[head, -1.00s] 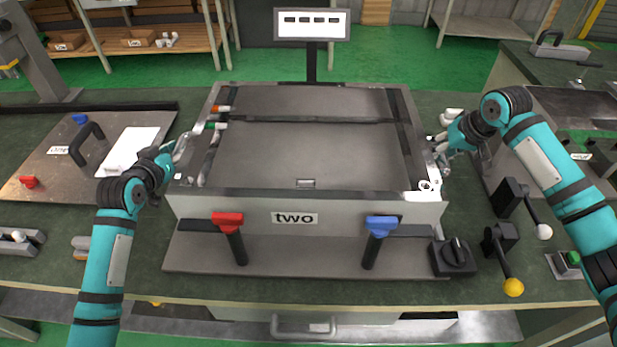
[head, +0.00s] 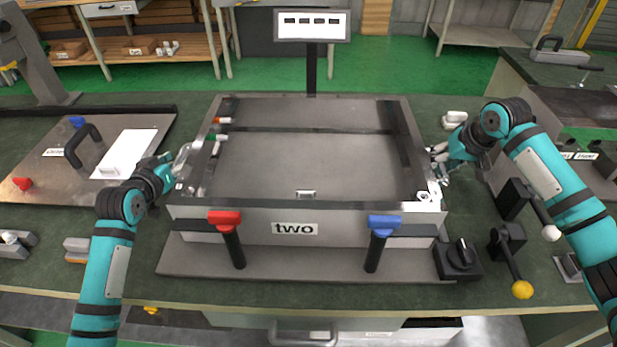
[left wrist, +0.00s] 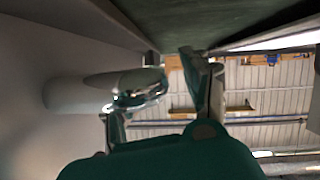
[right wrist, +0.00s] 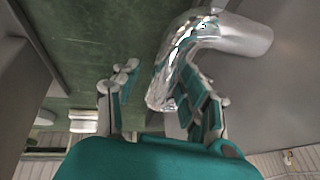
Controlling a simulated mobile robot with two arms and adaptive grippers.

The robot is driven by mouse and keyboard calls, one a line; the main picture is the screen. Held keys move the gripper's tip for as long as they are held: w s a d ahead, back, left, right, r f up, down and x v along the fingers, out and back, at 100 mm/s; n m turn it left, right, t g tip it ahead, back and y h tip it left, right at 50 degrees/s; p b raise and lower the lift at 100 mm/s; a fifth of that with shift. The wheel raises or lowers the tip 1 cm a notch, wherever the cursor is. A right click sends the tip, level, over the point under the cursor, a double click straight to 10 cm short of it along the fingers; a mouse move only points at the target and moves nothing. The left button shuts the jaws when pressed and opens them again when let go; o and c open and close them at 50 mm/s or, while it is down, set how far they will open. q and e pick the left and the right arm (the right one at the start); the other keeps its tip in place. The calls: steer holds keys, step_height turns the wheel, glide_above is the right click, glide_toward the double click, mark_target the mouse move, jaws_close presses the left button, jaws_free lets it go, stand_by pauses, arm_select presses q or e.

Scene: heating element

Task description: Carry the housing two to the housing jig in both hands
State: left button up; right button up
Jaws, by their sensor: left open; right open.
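Housing two (head: 350,170) is a wide grey open-topped box, level, with a "two" label (head: 295,228) on its front wall. It is at the housing jig (head: 300,263), a grey plate with red (head: 225,220) and blue (head: 383,224) clamp handles in front. Whether it rests fully on the plate cannot be told. My left gripper (head: 183,163) is open at the left wall, and a shiny handle (left wrist: 140,88) shows by its fingers. My right gripper (head: 442,165) is open at the right wall, its fingers close around or beside a curved shiny handle (right wrist: 195,45).
A panel (head: 30,190) with a black handle and white sheet lies left. A black knob box (head: 459,258) and levers with yellow (head: 522,290) and white balls stand right. A display (head: 311,24) rises behind the housing. Bare green bench lies behind it.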

arm_select(q)
steer(key=shift+s, duration=0.2)
arm_select(e)
steer(key=shift+w+f, duration=0.1)
steer(key=shift+a, duration=0.1)
steer(key=shift+r, duration=0.2)
arm_select(q)
steer(key=v, duration=1.1)
steer(key=shift+s+r, duration=0.2)
steer(key=shift+s, duration=0.05)
arm_select(e)
steer(key=v, duration=1.1)
steer(key=shift+s+r, duration=0.25)
steer(key=shift+r, duration=0.05)
